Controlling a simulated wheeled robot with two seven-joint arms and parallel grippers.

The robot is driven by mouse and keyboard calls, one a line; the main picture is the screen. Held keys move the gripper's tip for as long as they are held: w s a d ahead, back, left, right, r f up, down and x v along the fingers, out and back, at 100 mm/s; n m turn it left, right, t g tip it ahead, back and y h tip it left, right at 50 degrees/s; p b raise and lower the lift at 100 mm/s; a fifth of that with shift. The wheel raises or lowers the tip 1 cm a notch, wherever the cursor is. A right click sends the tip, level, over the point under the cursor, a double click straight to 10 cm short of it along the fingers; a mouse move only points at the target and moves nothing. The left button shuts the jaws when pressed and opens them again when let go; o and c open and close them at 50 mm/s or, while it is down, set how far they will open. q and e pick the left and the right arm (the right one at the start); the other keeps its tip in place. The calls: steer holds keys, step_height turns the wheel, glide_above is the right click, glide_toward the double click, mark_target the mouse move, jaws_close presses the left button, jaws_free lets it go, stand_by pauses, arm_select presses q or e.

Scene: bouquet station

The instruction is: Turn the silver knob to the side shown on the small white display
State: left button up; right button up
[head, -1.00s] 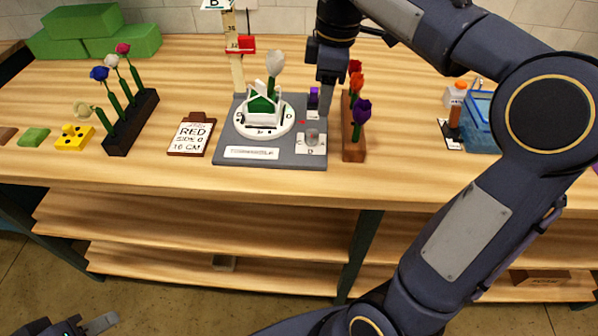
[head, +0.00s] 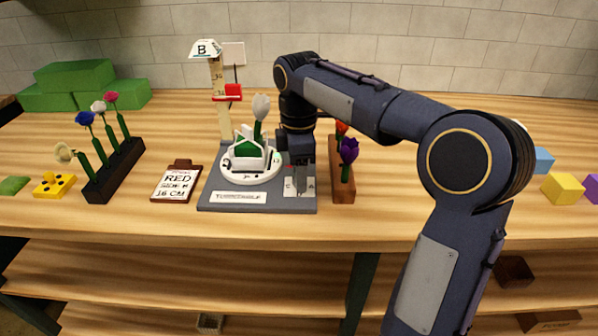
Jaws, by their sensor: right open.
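The silver knob sits on a white plate (head: 306,188) at the right front of the grey turntable base (head: 215,190). My right gripper (head: 298,188) points down over this plate, fingers open. It hides most or all of the knob, so I cannot tell the knob's direction or whether the fingers touch it. Part of a letter shows on the plate. A small white sign with the letter B (head: 204,48) tops the post behind the turntable; I cannot tell whether it is the display. My left gripper is out of view.
A white turntable disc (head: 235,178) carries a green and white holder with a white flower (head: 261,107). A wooden block (head: 343,190) with flowers stands close right of my right gripper. A clipboard (head: 176,183) and a dark flower rack (head: 115,172) are left. The front table edge is clear.

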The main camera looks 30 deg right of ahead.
steer(key=shift+c, duration=0.2)
steer(key=c, duration=0.9)
